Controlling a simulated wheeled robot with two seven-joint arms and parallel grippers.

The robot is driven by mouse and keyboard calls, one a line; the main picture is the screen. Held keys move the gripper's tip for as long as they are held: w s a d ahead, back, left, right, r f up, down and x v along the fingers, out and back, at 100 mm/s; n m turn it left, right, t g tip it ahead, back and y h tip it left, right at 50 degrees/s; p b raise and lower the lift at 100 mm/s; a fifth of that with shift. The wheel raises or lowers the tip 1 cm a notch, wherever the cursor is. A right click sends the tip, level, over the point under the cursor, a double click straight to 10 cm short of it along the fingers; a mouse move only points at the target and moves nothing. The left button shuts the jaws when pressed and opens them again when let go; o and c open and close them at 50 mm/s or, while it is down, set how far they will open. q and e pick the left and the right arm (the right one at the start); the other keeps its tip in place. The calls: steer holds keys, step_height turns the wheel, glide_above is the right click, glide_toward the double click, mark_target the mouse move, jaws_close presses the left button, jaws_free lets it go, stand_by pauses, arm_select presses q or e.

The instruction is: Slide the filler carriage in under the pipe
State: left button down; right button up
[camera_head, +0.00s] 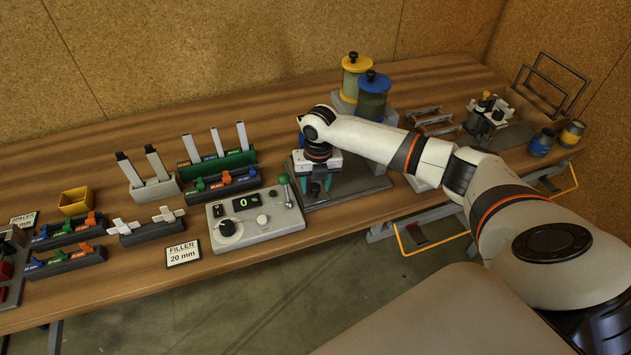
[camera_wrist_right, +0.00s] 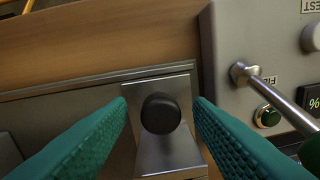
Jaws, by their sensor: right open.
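My right gripper (camera_head: 316,184) points down over the grey base plate (camera_head: 352,187) of a station in the middle of the bench. In the right wrist view its two green fingers (camera_wrist_right: 161,105) are open, one on each side of a black round knob (camera_wrist_right: 161,113). The knob stands on a metal piece that looks like the filler carriage (camera_wrist_right: 170,158). I see a gap between the knob and each finger. In the head view my gripper and arm hide the carriage and most of the station. I cannot make out the pipe. My left gripper is not in view.
A control box (camera_head: 254,218) with a green-knobbed lever (camera_head: 284,180) stands close left of the gripper. Yellow (camera_head: 355,72) and blue (camera_head: 373,93) canisters stand behind my arm. A "FILLER 20 mm" card (camera_head: 183,254) and racks of coloured parts are further left.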

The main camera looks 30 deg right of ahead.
steer(key=shift+f, duration=0.1)
jaws_close()
steer(key=shift+s+d, duration=0.2)
steer(key=shift+d, duration=0.55)
steer(key=shift+s+d, duration=0.15)
steer(key=shift+d, duration=0.65)
steer(key=shift+s+d, duration=0.2)
steer(key=shift+d, duration=0.55)
steer(key=shift+a, duration=0.1)
jaws_free()
